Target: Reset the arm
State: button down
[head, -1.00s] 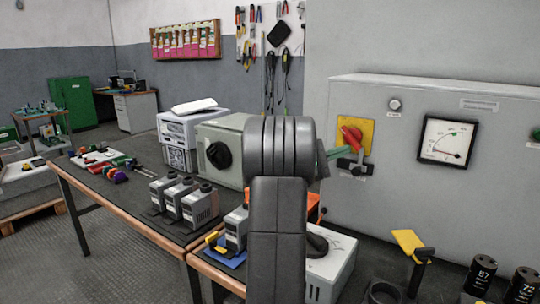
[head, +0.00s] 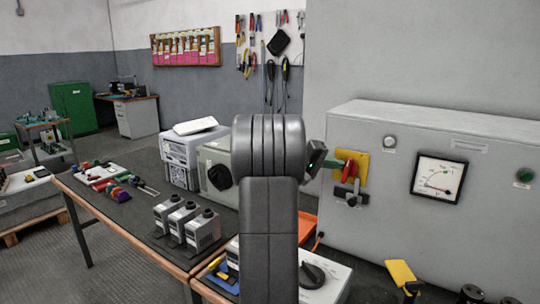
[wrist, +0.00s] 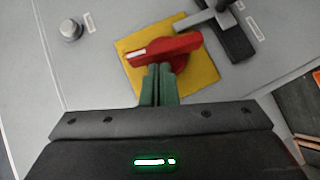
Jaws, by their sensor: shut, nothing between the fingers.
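My gripper (head: 334,163) is at the grey cabinet's front, beside a red rotary handle (head: 354,166) on a yellow plate (head: 361,174). In the wrist view its green fingers (wrist: 158,84) are together with nothing between them. The fingertips overlap the lower edge of the red handle (wrist: 163,50) in that view; I cannot tell whether they touch it. The handle lies slanted across the yellow plate (wrist: 203,85). My own arm hides part of the bench in the head view.
A grey and black latch piece (head: 349,194) sits just below the handle. A dial gauge (head: 438,180) and a green button (head: 524,176) are to the right on the cabinet (head: 430,125). A bench with grey units (head: 202,230) stands left. A yellow-topped piece (head: 402,275) is below.

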jog(key=a+r+m+y+p, duration=0.2)
jog(key=a+r+y+p, duration=0.1)
jog(key=a, duration=0.5)
jog(key=shift+a+r+m+p, duration=0.3)
jog(key=shift+a+r+p, duration=0.15)
jog(key=shift+r, duration=0.45)
jog(key=shift+s+d, duration=0.1)
jog(key=d+f+n+h+b, duration=0.3)
jog(key=d+f+b, duration=0.3)
jog(key=d, duration=0.2)
jog(key=shift+d+f+h, duration=0.2)
jog(key=shift+d+h, duration=0.1)
jog(key=shift+d, duration=0.05)
